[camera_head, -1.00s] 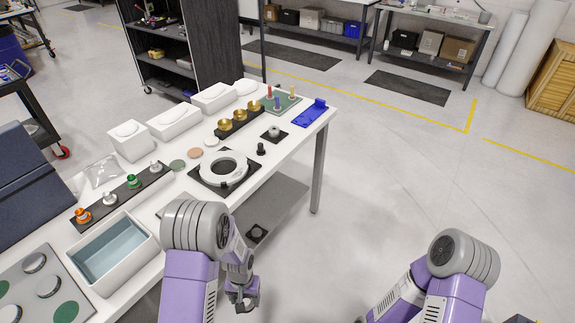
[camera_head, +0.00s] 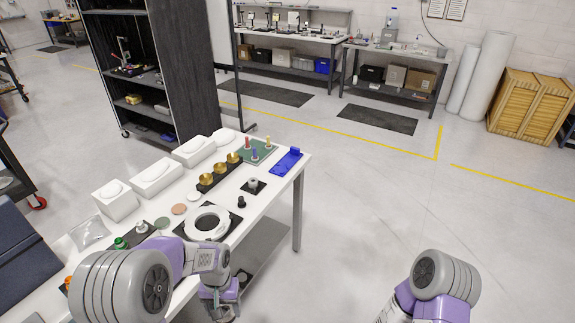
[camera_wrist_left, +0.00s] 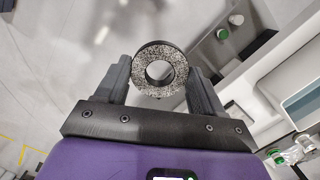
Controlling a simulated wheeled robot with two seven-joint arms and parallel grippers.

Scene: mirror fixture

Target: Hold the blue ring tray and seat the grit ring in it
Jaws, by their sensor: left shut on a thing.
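The grit ring (camera_wrist_left: 160,49), a speckled grey annulus with a dark rim, is between the two fingers of my left gripper in the left wrist view. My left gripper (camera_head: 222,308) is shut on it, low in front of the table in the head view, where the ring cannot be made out. The blue ring tray (camera_head: 283,164), a flat blue piece with a raised block at its far end, lies at the table's far right corner, well away from my left gripper. My right arm shows at the lower right, but its gripper is out of view.
On the white table (camera_head: 255,208) stand a white ring fixture (camera_head: 190,224), a small black knob (camera_head: 241,202), a grey part on a black square (camera_head: 253,185), brass cups (camera_head: 218,168) and a green peg board (camera_head: 262,155). White boxes line the back. The floor to the right is clear.

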